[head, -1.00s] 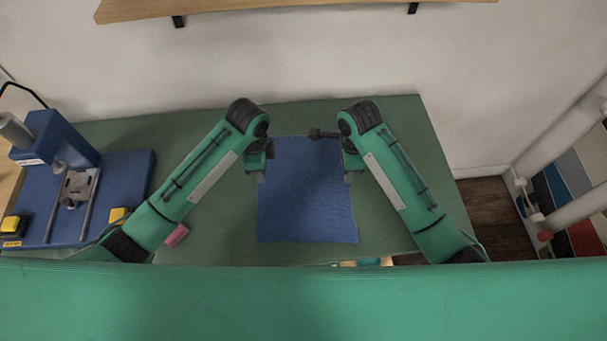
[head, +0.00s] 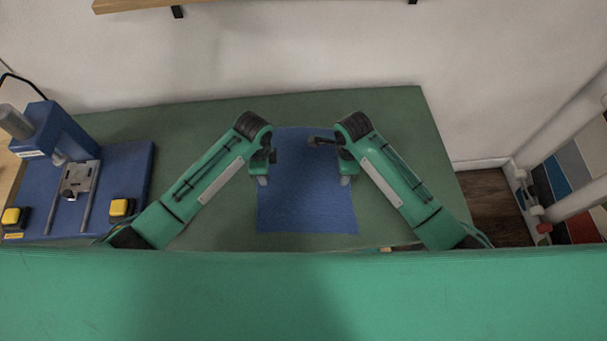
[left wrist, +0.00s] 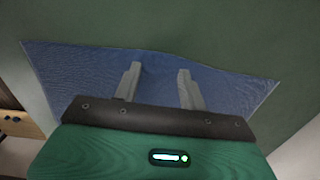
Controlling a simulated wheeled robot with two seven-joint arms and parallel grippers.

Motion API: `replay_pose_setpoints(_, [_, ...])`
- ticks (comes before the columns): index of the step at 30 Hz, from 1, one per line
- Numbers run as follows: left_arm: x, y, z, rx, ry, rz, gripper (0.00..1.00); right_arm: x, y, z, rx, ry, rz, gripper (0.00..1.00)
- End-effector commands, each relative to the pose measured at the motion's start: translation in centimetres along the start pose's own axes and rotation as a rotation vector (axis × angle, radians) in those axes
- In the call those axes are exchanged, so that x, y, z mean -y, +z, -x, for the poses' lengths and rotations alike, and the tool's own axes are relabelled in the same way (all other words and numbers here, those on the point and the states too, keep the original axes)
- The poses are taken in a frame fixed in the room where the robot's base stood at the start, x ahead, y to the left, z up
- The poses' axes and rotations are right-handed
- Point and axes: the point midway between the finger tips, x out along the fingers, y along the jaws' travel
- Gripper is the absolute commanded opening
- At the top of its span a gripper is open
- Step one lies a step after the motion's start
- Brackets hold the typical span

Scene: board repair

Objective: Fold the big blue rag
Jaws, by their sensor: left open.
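The big blue rag (head: 308,205) lies flat and unfolded on the green table. My left gripper (head: 263,181) is over the rag's left side in the head view. In the left wrist view my left gripper (left wrist: 160,82) is open, its two fingers apart with nothing between them, and the rag (left wrist: 85,75) is spread below. My right gripper (head: 346,181) is over the rag's right side; its fingers are too small to show whether they are open. The arms hide parts of the rag's side edges.
A blue press fixture (head: 62,140) with yellow buttons (head: 120,207) stands on the left of the green table (head: 200,120). A wooden shelf (head: 290,2) hangs on the back wall. The table behind the rag and at its right is clear.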

Motion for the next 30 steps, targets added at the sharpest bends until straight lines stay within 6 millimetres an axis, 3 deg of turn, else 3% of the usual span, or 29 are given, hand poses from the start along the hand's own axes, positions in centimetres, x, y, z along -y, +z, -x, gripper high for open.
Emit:
replay_pose_setpoints(6, [0.00, 0.00, -0.36, 0.000, 0.000, 0.000, 0.42, -0.01, 0.00, -0.37, 0.000, 0.000, 0.000, 0.42])
replay_pose_setpoints(19, [-0.01, 0.03, -0.20, 0.000, 0.000, 0.000, 0.00, -0.03, 0.00, -0.21, 0.000, 0.001, 0.000, 0.00])
replay_pose_setpoints(30, [-0.02, 0.04, -0.20, 0.001, 0.001, 0.000, 0.00, -0.04, -0.01, -0.22, 0.000, 0.001, 0.000, 0.00])
